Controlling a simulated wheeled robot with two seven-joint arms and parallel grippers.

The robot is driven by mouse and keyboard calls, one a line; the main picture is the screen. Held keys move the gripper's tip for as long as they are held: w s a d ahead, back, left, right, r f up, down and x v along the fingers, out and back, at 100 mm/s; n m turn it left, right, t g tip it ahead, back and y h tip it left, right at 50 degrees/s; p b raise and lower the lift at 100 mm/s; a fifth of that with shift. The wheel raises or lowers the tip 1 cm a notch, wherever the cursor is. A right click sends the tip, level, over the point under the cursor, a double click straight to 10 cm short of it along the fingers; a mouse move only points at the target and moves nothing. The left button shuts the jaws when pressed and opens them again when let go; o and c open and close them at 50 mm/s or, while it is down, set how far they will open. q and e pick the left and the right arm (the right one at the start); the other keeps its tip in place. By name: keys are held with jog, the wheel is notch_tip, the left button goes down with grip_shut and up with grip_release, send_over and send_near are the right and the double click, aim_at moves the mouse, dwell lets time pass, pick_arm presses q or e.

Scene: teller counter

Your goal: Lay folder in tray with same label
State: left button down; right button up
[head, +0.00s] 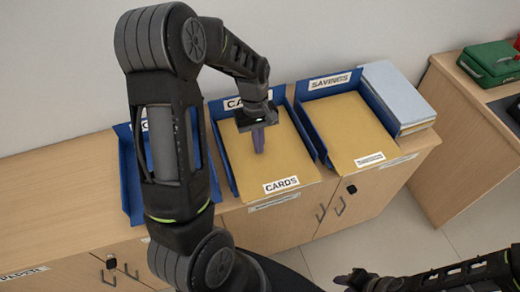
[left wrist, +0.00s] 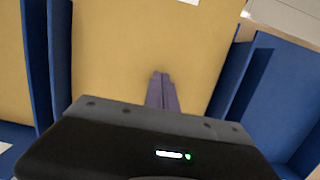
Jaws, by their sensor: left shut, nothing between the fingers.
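A tan folder (head: 290,163) with a CARDS label lies in the middle blue tray (head: 222,157), whose back label is partly hidden but starts with "CA". My left gripper (head: 258,145) is over this folder, its purple fingers shut and empty. The left wrist view shows the shut fingers (left wrist: 162,90) over the tan folder surface (left wrist: 130,40); I cannot tell whether they touch it. The blue SAVINGS tray (head: 306,120) on the right holds another tan folder (head: 345,120) with a label too small to read. My right gripper (head: 356,279) is low at the right, its fingers unclear.
A third blue tray (head: 128,170) stands at the left, mostly hidden behind my left arm. A grey-blue binder (head: 398,95) lies right of the SAVINGS tray. The wooden counter (head: 65,190) is bare at the left. A green box (head: 490,62) sits on the desk at the right.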

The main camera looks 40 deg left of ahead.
pick_arm(q)
jog(key=shift+s+a+f, duration=0.2)
jog(key=shift+s+f, duration=0.05)
jog(key=shift+f, duration=0.1)
jog(key=shift+a+r+p, duration=0.1)
jog(key=shift+r+p, duration=0.25)
jog(key=shift+w+a+r+p, duration=0.1)
jog(key=shift+r+p, duration=0.15)
jog(key=shift+p, duration=0.05)
jog(key=shift+a, duration=0.1)
jog(key=shift+w+d+r, duration=0.1)
jog(key=shift+d+r, duration=0.05)
jog(key=shift+d, duration=0.05)
